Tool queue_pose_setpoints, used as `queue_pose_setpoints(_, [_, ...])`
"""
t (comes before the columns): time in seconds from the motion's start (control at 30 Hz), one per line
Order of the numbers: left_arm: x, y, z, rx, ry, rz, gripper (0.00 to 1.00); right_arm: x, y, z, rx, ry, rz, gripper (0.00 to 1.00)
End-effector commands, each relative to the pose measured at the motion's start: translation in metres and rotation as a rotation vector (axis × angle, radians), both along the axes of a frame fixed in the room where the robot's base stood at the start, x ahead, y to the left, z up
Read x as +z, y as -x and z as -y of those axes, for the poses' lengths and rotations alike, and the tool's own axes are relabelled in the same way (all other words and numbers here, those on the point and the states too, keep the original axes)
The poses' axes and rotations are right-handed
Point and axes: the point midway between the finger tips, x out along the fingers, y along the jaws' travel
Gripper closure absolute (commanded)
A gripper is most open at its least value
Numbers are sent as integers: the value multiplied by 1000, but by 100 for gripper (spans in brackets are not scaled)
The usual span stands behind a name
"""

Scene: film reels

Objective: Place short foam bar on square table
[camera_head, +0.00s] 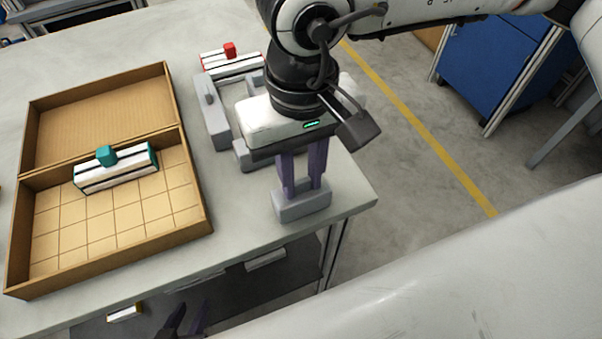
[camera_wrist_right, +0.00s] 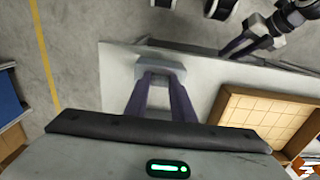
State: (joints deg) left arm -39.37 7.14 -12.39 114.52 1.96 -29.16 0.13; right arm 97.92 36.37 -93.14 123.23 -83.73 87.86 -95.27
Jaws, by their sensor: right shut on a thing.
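A short grey foam bar (camera_head: 302,201) is between the purple fingers of my right gripper (camera_head: 303,188), at the near right corner of the grey table (camera_head: 345,190). The right gripper points down and is shut on the bar. The bar also shows in the right wrist view (camera_wrist_right: 160,68), near the table edge. I cannot tell whether its underside touches the tabletop. My left gripper (camera_head: 186,318) is at the bottom of the head view, in front of and below the table edge, with its fingers apart and empty.
A divided cardboard box (camera_head: 195,190) on the left holds a white and teal block (camera_head: 118,170). Grey foam pieces (camera_head: 215,122) lie behind my right gripper, with a red and white block (camera_head: 232,66) beyond. A blue cabinet (camera_head: 490,65) stands across the floor.

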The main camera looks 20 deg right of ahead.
Motion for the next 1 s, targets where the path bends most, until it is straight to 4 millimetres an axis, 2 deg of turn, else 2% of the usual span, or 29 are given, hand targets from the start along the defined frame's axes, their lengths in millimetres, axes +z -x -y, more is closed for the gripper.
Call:
queue_pose_setpoints(0.07, [-1,0,0,0,0,-1,69,-6,0,0,1,0,1,100])
queue_pose_setpoints(0.27, [-1,0,0,0,0,-2,69,-6,0,0,1,0,2,100])
queue_pose_setpoints(0.4, [-8,0,0,1,0,-2,69,-11,0,0,1,-1,1,100])
queue_pose_setpoints(0.43, [-6,0,0,1,0,-2,69,-10,0,0,1,-1,2,74])
queue_pose_setpoints(0.53, [-5,0,0,1,1,-2,69,-9,0,0,1,0,1,59])
queue_pose_setpoints(0.83, [-1,-1,0,0,2,4,69,-7,0,0,1,0,2,59])
queue_pose_setpoints(0.93, [6,-1,0,0,1,4,69,-1,0,0,1,0,2,59])
queue_pose_setpoints(1.0, [3,-1,0,0,1,5,69,6,-1,-1,0,-2,3,59])
